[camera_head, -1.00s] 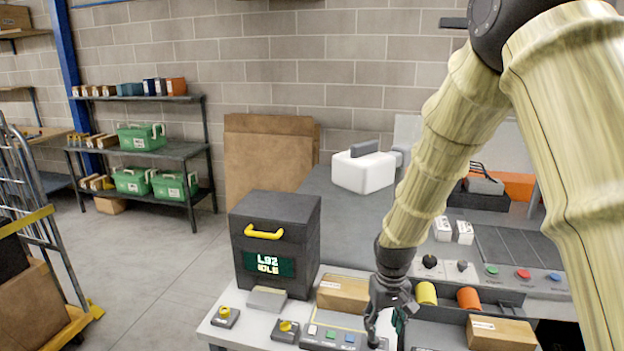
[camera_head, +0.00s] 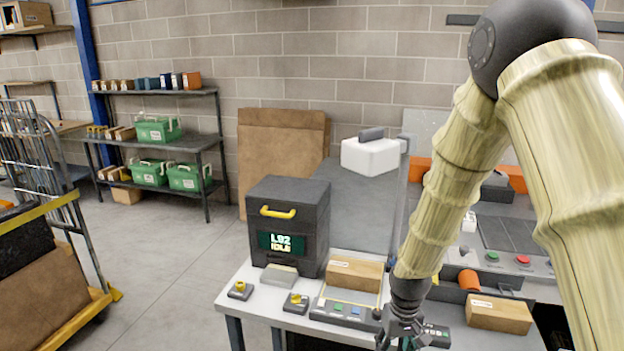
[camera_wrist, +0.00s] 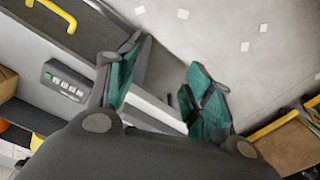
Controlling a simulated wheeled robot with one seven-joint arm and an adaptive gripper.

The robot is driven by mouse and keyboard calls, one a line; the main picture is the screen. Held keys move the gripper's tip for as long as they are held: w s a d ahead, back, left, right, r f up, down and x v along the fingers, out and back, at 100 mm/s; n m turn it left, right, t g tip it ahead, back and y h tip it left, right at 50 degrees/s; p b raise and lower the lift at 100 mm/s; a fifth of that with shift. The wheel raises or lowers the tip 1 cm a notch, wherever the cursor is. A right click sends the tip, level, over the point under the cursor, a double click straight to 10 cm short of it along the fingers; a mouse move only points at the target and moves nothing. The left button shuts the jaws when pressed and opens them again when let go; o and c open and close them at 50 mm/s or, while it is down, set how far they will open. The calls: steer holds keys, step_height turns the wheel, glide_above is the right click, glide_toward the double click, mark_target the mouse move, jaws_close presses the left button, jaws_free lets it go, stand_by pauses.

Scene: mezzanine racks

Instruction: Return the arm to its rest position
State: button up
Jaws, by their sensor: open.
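My arm shows on the right in the head view, its pale, wood-textured links bent down from a dark elbow joint. My gripper (camera_head: 400,338) hangs over the front edge of the white-topped bench (camera_head: 262,312), partly cut off by the frame's bottom. In the wrist view my gripper (camera_wrist: 160,95) has its teal-padded fingers spread apart, with nothing between them but bench edge and grey floor.
A dark box with a yellow handle (camera_head: 290,235) stands on the bench. Cardboard boxes (camera_head: 355,273) (camera_head: 499,314), button panels and an orange cylinder (camera_head: 468,280) are near the gripper. A trolley (camera_head: 50,270) stands left; floor between is clear.

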steer(key=s+f+b, duration=0.2)
steer(key=s+f, duration=1.1)
steer(key=f, duration=0.4)
steer(key=s+d+f+b, duration=0.1)
steer(key=s+f, duration=0.5)
steer(key=s, duration=0.4)
steer(key=s+d+f+m+b, duration=0.1)
steer(key=s+f, duration=0.4)
steer(key=s, duration=0.5)
steer(key=shift+s+d+f+m+b, duration=0.25)
steer(key=shift+s+f+m+b, duration=0.05)
steer(key=shift+s+f+b, duration=0.1)
